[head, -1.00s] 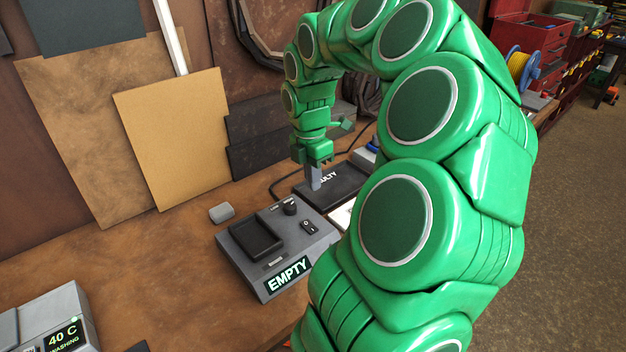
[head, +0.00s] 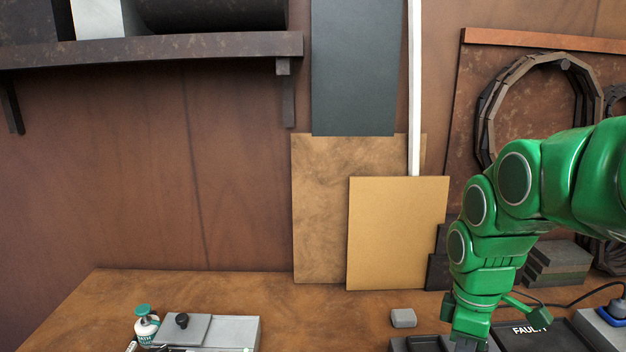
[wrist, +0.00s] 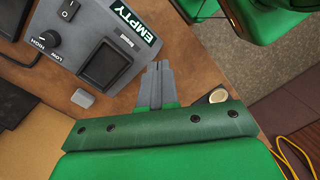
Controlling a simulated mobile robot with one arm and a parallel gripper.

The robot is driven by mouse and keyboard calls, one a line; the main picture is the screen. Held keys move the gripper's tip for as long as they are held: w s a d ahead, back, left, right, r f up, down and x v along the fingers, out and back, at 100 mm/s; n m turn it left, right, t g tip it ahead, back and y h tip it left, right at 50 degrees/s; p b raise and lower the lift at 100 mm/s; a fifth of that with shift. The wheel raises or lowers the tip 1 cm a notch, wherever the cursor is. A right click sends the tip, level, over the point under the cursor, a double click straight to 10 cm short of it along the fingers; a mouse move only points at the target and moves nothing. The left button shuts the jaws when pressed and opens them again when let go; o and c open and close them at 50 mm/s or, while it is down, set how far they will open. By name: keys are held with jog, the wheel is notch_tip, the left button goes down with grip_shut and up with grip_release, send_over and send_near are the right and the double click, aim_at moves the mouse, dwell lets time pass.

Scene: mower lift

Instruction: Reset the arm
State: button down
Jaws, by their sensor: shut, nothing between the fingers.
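My green arm comes in from the right in the head view and bends down to the bench. My gripper shows in the wrist view (wrist: 158,68) with its two grey fingers together and nothing between them. In the head view its fingertips are cut off or hidden at the bottom edge. In the wrist view the fingers appear beside a grey device with an "EMPTY" display (wrist: 138,27), a dark recess, a knob and a switch. I cannot tell the height of the fingers above the bench.
A small grey block (head: 403,318) lies on the bench, left of my arm. A dark tray marked "FAULTY" (head: 560,338), partly covered, is to the right. A bottle with a green cap (head: 146,325) stands by a grey unit (head: 232,330).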

jog(key=s+a+f+m, duration=0.1)
jog(key=s+a+m, duration=0.4)
jog(key=s, duration=0.3)
jog(key=s+a+f+m, duration=0.1)
jog(key=s+a+m, duration=0.4)
jog(key=s+m, duration=0.1)
jog(key=shift+s+f+g, duration=0.3)
jog(key=shift+s+f, duration=0.05)
jog(key=shift+s, duration=0.55)
